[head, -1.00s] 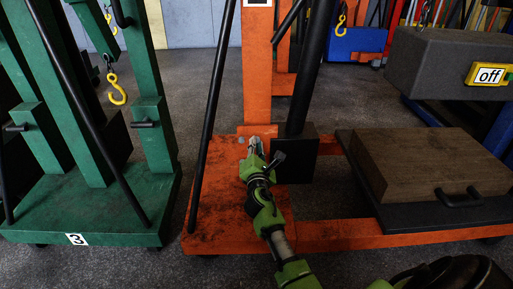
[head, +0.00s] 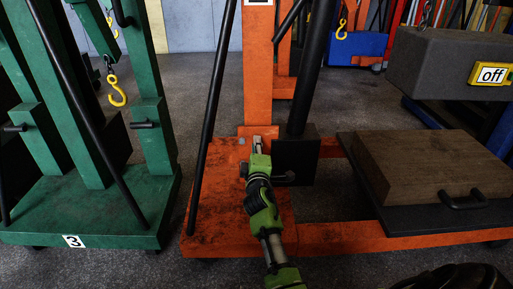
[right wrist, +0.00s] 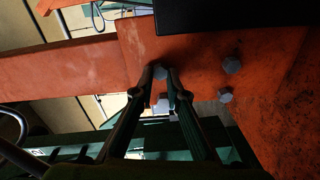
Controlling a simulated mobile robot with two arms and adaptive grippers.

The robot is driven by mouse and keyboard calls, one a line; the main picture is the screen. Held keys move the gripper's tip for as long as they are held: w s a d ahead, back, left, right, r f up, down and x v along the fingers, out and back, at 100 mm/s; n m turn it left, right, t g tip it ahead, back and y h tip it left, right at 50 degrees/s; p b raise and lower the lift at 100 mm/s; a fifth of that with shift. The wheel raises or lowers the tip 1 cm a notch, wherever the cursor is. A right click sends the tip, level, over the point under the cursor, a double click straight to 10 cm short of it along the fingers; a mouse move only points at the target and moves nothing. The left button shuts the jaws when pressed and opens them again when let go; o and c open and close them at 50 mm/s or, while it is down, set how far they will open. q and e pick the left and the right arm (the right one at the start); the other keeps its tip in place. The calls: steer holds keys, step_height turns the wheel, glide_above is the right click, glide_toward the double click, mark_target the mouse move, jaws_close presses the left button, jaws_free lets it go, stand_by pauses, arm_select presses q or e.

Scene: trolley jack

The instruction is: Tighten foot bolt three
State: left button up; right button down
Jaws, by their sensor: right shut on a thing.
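The orange trolley jack stand (head: 222,213) fills the middle of the head view, with its upright post (head: 257,80) rising from a foot plate. In the right wrist view, a grey hex bolt (right wrist: 160,73) sits at the foot of the post, between my right gripper's fingertips (right wrist: 161,78). The fingers are shut on this bolt. Two more bolts show to the right, one upper (right wrist: 232,64) and one lower (right wrist: 225,95). In the head view my right gripper (head: 257,145) covers the held bolt. No bolt number is visible. My left gripper is not in view.
A black block (head: 296,160) with a dark pole stands close right of my gripper. A black lever (head: 212,110) leans at the left. A green stand (head: 100,205) marked 3 is farther left. A wooden block (head: 425,165) lies on a black plate at right.

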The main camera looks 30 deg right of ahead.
steer(key=shift+m, duration=1.9)
steer(key=c, duration=2)
jaws_free()
steer(key=shift+r, duration=0.1)
